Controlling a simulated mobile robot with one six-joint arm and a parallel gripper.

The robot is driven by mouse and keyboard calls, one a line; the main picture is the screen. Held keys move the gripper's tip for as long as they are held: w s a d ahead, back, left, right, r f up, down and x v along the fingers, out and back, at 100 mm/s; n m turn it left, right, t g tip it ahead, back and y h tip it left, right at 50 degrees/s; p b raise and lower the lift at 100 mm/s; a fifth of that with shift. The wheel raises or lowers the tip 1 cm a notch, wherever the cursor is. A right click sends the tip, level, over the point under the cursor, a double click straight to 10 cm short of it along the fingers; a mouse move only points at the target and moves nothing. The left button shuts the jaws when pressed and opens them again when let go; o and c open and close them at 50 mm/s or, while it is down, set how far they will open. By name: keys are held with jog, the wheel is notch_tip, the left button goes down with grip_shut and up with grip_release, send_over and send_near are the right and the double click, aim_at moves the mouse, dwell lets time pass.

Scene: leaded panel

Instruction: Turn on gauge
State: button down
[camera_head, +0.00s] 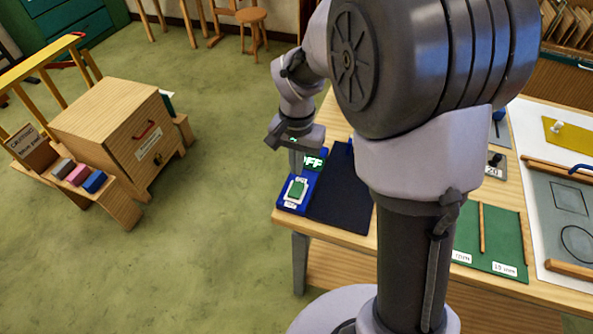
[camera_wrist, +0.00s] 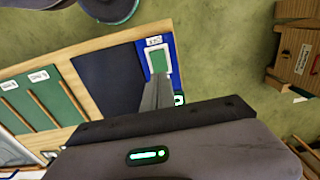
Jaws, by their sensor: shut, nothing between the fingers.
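The gauge (camera_head: 288,201) is a blue device at the left end of the table, with a green button in a pale frame and a lit display reading "OFF" (camera_head: 313,162). It also shows in the wrist view (camera_wrist: 169,48), with its green button (camera_wrist: 159,60) in front of the fingertips. My gripper (camera_head: 298,174) is shut and empty, pointing down over the gauge close to the button. In the wrist view my fingers (camera_wrist: 158,80) overlap the button's near edge. I cannot tell whether they touch it. My gripper partly hides the display.
A dark mat (camera_head: 342,195) lies beside the gauge on the wooden table. A green board (camera_head: 487,236) with strips lies further right. A wooden cabinet (camera_head: 108,112) and a bench with coloured blocks stand left, across open green floor. My arm hides the table's middle.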

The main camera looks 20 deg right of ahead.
notch_tip(320, 180, up, 7)
jog(key=p, duration=0.2)
send_over(297, 185)
jog(key=shift+s+a+r, duration=0.1)
jog(key=shift+s+a, duration=0.1)
jog(key=shift+s, duration=0.15)
jog(key=f+b, duration=0.1)
jog(key=f, duration=0.3)
jog(key=f+b, duration=0.2)
jog(key=f, duration=0.3)
jog(key=f+b, duration=0.2)
jog(key=f, duration=0.2)
jog(key=shift+w+d+f, duration=0.15)
jog(key=shift+w+f, duration=0.1)
jog(key=shift+f, duration=0.15)
